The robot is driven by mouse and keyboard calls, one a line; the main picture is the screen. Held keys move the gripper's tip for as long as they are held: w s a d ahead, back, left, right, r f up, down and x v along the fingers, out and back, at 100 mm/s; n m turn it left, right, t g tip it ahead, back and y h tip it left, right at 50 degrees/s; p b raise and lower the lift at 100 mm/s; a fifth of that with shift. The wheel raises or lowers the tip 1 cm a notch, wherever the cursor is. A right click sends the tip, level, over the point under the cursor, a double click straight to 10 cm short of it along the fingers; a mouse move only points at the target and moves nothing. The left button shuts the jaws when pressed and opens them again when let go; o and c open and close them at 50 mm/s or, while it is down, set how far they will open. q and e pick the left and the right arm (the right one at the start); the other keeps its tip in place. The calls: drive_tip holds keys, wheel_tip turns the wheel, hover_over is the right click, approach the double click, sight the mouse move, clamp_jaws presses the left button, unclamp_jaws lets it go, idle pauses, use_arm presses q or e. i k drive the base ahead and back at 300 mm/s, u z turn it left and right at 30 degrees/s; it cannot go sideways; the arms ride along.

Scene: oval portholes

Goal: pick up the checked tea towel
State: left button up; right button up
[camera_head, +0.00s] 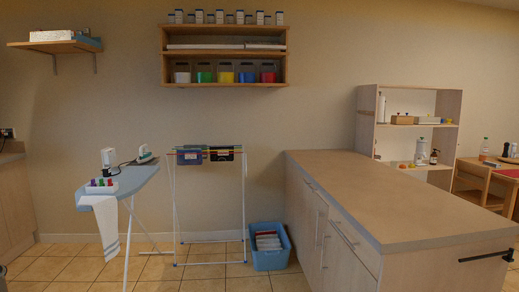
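No checked pattern can be made out at this size, so I cannot tell which cloth is the checked tea towel. A white cloth with faint stripes near its lower end (107,226) hangs from the near end of the ironing board (133,180). Dark cloths, one bluish (190,157) and one black (222,155), hang on the drying rack (244,200). Folded white and red items (267,240) lie in a blue basket (271,261) on the floor. Neither of my grippers is in view.
A long wooden counter (390,195) with a bare top and a dark rail (487,257) on its end fills the right. The tiled floor (200,273) in front is clear.

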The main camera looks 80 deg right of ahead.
sight(490, 164)
drive_tip(key=z, duration=4.1)
